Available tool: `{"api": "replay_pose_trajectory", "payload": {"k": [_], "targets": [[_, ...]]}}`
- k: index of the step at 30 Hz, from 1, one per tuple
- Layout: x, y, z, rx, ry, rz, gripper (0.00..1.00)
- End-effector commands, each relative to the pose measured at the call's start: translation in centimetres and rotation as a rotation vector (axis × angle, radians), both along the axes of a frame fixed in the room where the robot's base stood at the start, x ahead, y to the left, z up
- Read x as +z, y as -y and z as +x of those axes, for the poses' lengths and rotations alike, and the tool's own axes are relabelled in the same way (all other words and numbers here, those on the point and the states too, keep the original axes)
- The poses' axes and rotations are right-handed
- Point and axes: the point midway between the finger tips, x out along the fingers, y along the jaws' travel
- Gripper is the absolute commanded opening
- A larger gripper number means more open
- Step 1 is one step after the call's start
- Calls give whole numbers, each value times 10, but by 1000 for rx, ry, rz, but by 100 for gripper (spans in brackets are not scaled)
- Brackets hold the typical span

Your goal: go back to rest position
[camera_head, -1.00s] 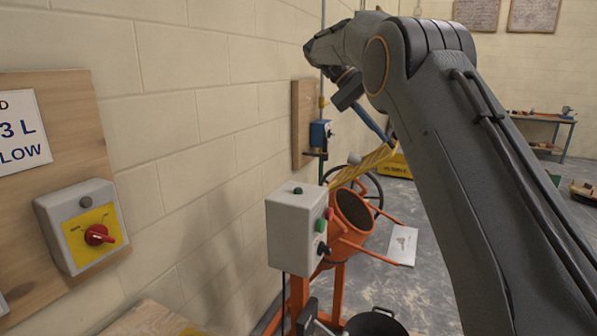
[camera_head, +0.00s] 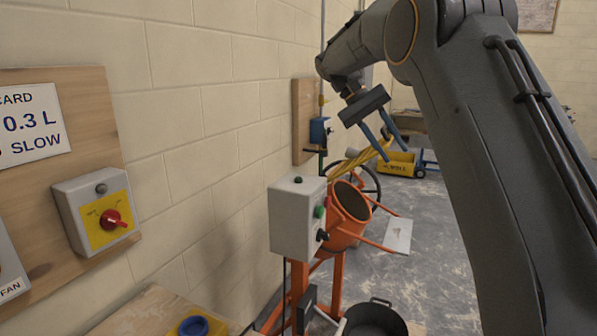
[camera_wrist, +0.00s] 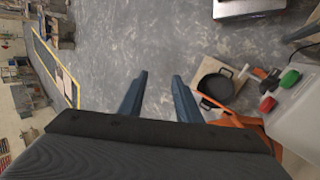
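My gripper (camera_head: 378,140) hangs from my raised arm in the upper middle of the head view, its two blue fingers apart with nothing visible between them. In the wrist view the fingers (camera_wrist: 157,95) are also spread, with only grey floor between them. In the head view my gripper appears above and behind the orange mixer (camera_head: 347,215) and its grey control box (camera_head: 297,222). The control box also shows at the right of the wrist view (camera_wrist: 300,115).
A panel with a red rotary switch (camera_head: 112,219) is on the left wall. A blue valve box (camera_head: 319,130) hangs on the back board. A yellow cart (camera_head: 398,164) stands behind. Floor beyond the mixer is mostly clear.

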Motion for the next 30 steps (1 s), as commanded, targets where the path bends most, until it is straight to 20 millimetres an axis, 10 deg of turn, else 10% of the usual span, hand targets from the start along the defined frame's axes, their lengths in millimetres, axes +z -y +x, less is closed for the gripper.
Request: {"api": "replay_pose_trajectory", "payload": {"k": [11,30], "targets": [[-112,-3,-59,192,9,262,31],[-287,-35,-270,278,251,618,31]]}}
